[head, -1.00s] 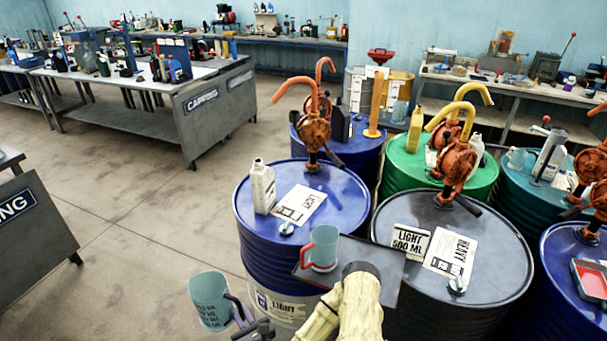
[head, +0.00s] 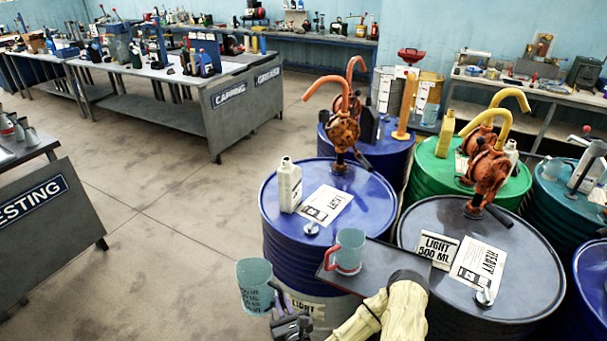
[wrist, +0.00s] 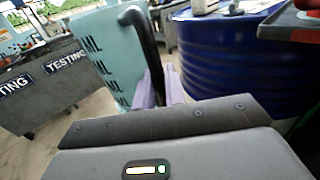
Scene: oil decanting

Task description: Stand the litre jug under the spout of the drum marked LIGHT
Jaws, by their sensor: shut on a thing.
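My gripper (head: 281,302) is shut on the dark handle of a pale teal jug (head: 254,284), held upright in the air left of the LIGHT drum. In the wrist view the jug (wrist: 105,50) shows dark print ending in ML; the full size is not readable. The blue LIGHT drum (head: 275,228) has a LIGHT sheet (head: 326,204) on top and LIGHT on its side label. An orange pump (head: 342,135) stands on it, with a curved spout (head: 325,84) opening to the left. No jug is under that spout.
A second, red-handled jug (head: 350,246) stands on a dark plate (head: 400,262) in front of the drum. A white bottle (head: 289,188) stands on the drum top. The grey HEAVY drum (head: 520,240) is at right. Floor is clear to the left, before the TESTING bench (head: 45,240).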

